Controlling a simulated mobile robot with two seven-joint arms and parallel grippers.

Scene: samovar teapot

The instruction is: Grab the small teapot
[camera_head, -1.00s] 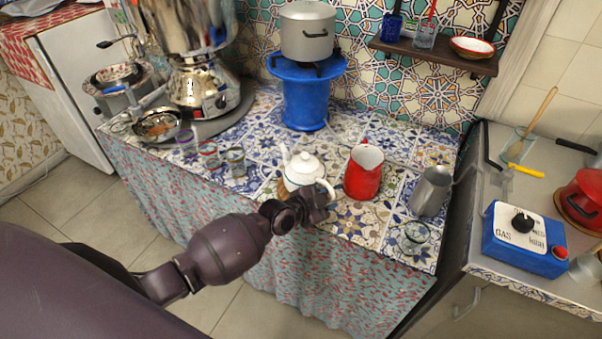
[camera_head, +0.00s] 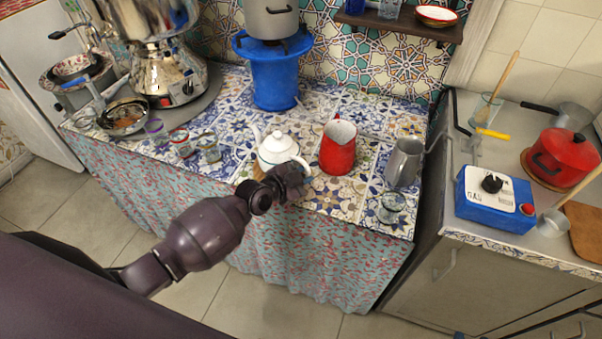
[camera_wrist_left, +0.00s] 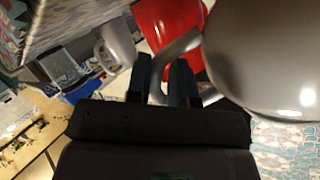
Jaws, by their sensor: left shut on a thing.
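The small white teapot (camera_head: 278,152), with a dark rim line and a knobbed lid, stands upright near the front edge of the tiled counter (camera_head: 325,195). My left gripper (camera_head: 288,182) is at its near right side, at the handle, and hides part of it. In the left wrist view the round teapot body (camera_wrist_left: 265,50) looks grey in shade, and the gripper fingers (camera_wrist_left: 165,78) are shut on its curved handle. I cannot tell whether the teapot's base is clear of the counter. My right gripper is not in view.
A red jug (camera_head: 338,150) stands close right of the teapot, then a grey metal pitcher (camera_head: 404,163) and a glass (camera_head: 392,207). Small glasses (camera_head: 209,149) stand to the left. A blue stand (camera_head: 272,78) and samovar (camera_head: 165,75) are behind.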

